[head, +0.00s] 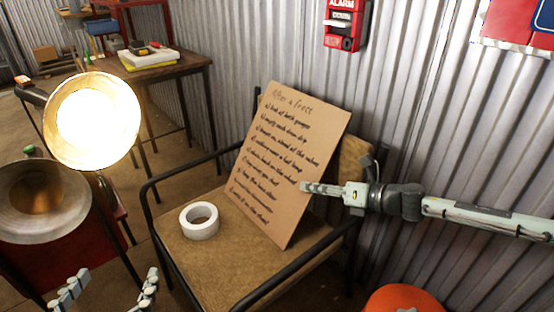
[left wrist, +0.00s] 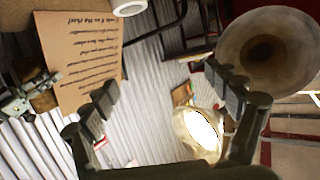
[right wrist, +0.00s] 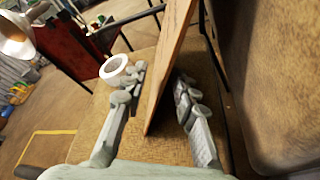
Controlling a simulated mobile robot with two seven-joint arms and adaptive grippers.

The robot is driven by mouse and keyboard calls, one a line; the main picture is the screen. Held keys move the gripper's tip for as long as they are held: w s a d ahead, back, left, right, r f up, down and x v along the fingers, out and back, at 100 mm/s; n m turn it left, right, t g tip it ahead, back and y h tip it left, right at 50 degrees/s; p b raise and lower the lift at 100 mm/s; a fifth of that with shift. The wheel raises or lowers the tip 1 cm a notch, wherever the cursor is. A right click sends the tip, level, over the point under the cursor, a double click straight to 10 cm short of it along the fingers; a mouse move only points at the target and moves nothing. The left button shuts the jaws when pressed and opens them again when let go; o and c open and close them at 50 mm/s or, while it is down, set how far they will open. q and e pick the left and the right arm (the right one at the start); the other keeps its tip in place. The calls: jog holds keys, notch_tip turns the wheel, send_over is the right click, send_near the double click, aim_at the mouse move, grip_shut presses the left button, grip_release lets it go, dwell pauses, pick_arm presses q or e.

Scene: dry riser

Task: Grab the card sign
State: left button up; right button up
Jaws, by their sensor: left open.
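The card sign (head: 285,160) is a tan board with handwritten lines, leaning upright on the chair seat against the backrest. My right gripper (head: 308,188) is at its right edge. In the right wrist view, the sign (right wrist: 168,75) stands edge-on between the spread fingers of my right gripper (right wrist: 158,85), with small gaps seeming to show on both sides. My left gripper (head: 112,287) is open and empty at the bottom left of the head view, apart from the sign. The sign also shows at the upper left of the left wrist view (left wrist: 85,65).
The chair (head: 190,262) has dark metal armrests around the sign. A white tape roll (head: 199,221) lies on its seat. A lit lamp (head: 92,120) and another lamp shade (head: 42,202) stand at left. A corrugated wall (head: 420,120) is close behind. An orange object (head: 403,300) is at bottom right.

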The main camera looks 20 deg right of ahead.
aim_at(296, 181)
jog(key=shift+x, duration=0.75)
jog(key=shift+w+d+p+x, duration=0.1)
jog(key=shift+d+p+x, duration=0.1)
jog(key=shift+x, duration=1.1)
jog(key=shift+w+d+p+x, duration=0.1)
jog(key=shift+p+x, duration=0.05)
jog(key=shift+x, duration=1.1)
pick_arm(q)
jog(key=a+f, duration=0.1)
jog(key=s+f+g+y, duration=0.1)
jog(key=a+f+g, duration=0.1)
jog(key=shift+s+a+f, duration=0.15)
jog(key=shift+a+f, duration=0.2)
pick_arm(e)
jog(key=shift+c, duration=0.5)
grip_shut()
jog(key=shift+r, duration=0.1)
